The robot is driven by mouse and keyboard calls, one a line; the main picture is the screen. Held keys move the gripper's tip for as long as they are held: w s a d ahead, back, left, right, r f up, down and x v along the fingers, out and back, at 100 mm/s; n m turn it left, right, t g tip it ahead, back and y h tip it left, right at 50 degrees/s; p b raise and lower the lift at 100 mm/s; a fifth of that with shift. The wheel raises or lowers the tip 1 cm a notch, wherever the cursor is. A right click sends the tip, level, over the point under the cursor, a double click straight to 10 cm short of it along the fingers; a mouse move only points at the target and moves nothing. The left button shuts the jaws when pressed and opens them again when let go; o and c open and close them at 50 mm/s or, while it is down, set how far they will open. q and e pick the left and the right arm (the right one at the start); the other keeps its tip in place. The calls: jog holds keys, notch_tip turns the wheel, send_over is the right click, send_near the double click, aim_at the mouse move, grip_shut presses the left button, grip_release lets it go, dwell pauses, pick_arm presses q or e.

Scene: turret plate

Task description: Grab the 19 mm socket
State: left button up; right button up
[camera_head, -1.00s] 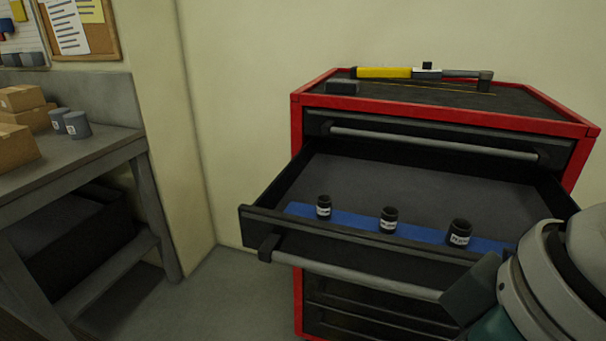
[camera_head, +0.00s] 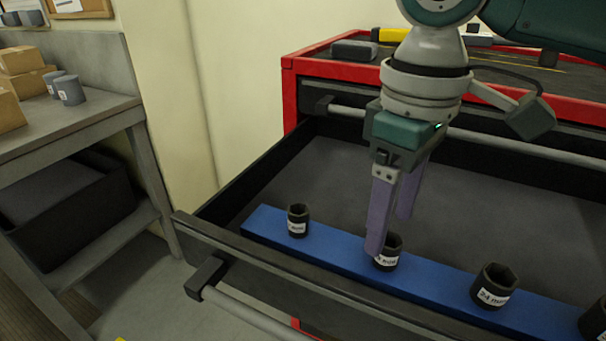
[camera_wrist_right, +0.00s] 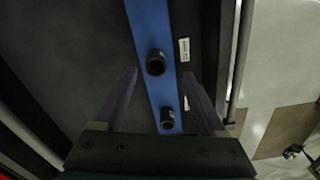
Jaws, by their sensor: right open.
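Several black sockets with white labels stand upright on a blue strip (camera_head: 340,252) in the open drawer. The second socket from the left (camera_head: 388,258) has a partly covered label, so I cannot clearly read 19 mm on it. The leftmost socket (camera_head: 298,220) has a label too small to read. The third socket (camera_head: 494,287) reads 24 mm. My right gripper (camera_head: 390,232) is open and points down, with one finger in front of the second socket's top. In the right wrist view, a socket (camera_wrist_right: 156,62) shows between the open fingers. My left gripper is not in view.
The drawer front (camera_head: 290,268) and its handle (camera_head: 245,315) lie on the near side. The red cabinet top (camera_head: 300,65) rises behind my right arm. Another socket (camera_head: 596,322) is cut off at the right edge. The drawer floor behind the strip is clear.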

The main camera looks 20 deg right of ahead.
aim_at(392, 240)
jog(key=f, duration=0.4)
jog(key=shift+d+f, duration=0.25)
jog(key=shift+d, duration=0.1)
jog(key=shift+c, duration=0.4)
grip_shut()
